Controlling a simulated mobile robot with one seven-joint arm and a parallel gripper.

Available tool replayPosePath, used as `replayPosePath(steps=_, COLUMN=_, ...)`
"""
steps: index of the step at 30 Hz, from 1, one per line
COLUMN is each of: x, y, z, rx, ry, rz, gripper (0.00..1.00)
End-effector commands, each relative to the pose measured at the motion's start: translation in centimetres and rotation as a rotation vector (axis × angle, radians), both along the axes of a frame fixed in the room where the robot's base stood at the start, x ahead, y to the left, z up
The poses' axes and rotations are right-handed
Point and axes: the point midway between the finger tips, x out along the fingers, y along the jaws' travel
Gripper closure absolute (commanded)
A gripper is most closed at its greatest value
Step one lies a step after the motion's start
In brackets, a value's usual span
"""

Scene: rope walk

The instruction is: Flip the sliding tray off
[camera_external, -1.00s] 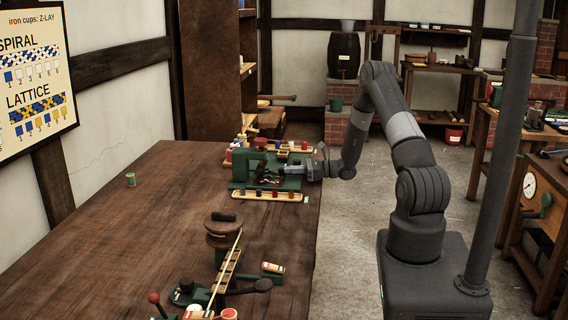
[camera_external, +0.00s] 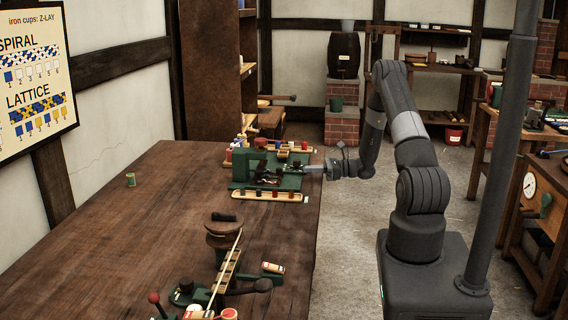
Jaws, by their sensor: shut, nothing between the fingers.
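A green machine (camera_external: 243,166) stands on the far part of the long wooden table, with several small dark and red parts on it. A long pale tray (camera_external: 262,195) holding several small pieces lies along its near side. Another pale tray (camera_external: 298,149) lies at its far side. I cannot tell which part is the sliding tray. My gripper (camera_external: 306,169) is shut and empty at the right edge of the green machine, pointing left. Whether its tips touch the machine is too small to tell.
The wooden table (camera_external: 150,230) is mostly bare on its left, with a small green cup (camera_external: 131,179) there. A device with a wooden wheel (camera_external: 222,228) and dark levers stands at the near end.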

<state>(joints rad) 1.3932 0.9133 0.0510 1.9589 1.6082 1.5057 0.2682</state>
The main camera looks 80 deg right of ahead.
Motion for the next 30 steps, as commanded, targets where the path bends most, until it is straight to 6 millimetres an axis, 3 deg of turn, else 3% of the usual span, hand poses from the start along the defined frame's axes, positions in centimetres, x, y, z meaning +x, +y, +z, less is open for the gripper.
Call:
replayPosePath(steps=3, x=-2.6, y=-0.4, z=0.0, rx=0.0, ry=0.001, rz=-0.003, gripper=1.0)
replayPosePath(steps=9, x=-5.1, y=-0.8, z=0.0, rx=0.0, ry=0.001, rz=-0.001, gripper=1.0)
replayPosePath(steps=30, x=-5.7, y=-0.9, z=0.1, rx=0.001, ry=0.0, rz=0.0, gripper=1.0)
